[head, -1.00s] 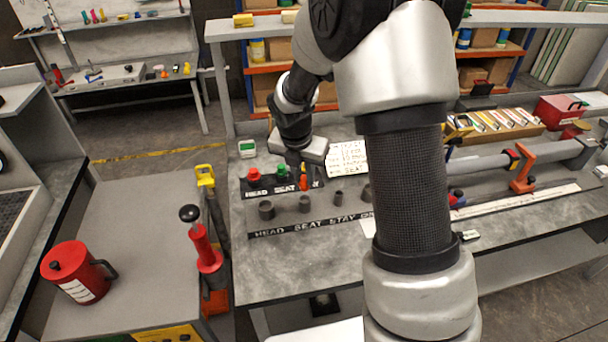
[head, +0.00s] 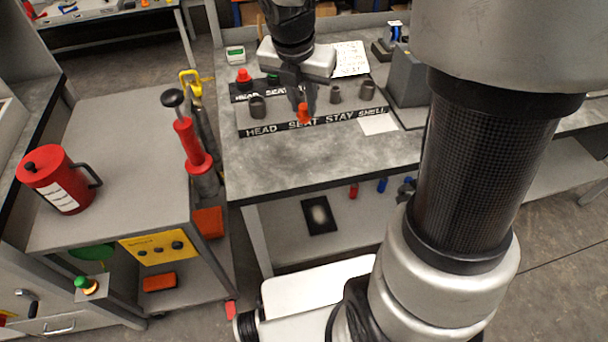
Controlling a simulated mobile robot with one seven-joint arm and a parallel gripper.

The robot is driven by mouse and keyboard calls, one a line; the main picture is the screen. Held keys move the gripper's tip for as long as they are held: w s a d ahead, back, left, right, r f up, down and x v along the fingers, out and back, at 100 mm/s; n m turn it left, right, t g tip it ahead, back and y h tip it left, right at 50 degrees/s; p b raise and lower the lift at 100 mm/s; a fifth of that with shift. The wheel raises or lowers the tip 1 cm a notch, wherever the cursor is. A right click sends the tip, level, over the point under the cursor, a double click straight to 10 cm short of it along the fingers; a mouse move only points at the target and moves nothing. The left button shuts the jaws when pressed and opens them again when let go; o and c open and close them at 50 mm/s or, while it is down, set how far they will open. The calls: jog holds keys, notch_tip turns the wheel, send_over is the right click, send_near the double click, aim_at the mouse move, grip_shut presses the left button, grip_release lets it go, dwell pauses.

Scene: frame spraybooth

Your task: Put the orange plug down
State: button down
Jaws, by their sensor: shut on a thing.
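My gripper (head: 303,92) points down and is shut on the orange plug (head: 304,115). The plug shows below the fingers, in front of the SEAT and STAY part of the front labelled board (head: 270,131). Dark round sockets stand on that board: one at the left (head: 258,107) and two at the right (head: 336,94) (head: 367,90). My gripper hides the place between them, and I cannot tell if the plug touches anything. A red plug (head: 243,76) and a partly hidden green plug (head: 273,78) stand on the rear labelled board (head: 243,97).
The bench top (head: 310,160) is clear in front of the boards. A white card (head: 378,124) lies by the front board's right end, and a grey block (head: 408,78) stands to the right. A cart (head: 130,150) with a red jug (head: 62,180) stands left.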

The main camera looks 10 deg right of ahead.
jog(key=shift+s+f, duration=0.4)
jog(key=shift+s, duration=0.05)
notch_tip(320, 180, down, 9)
jog(key=b, duration=0.3)
jog(key=shift+f, duration=0.15)
jog(key=shift+f, duration=0.15)
jog(key=c, duration=1.6)
grip_release()
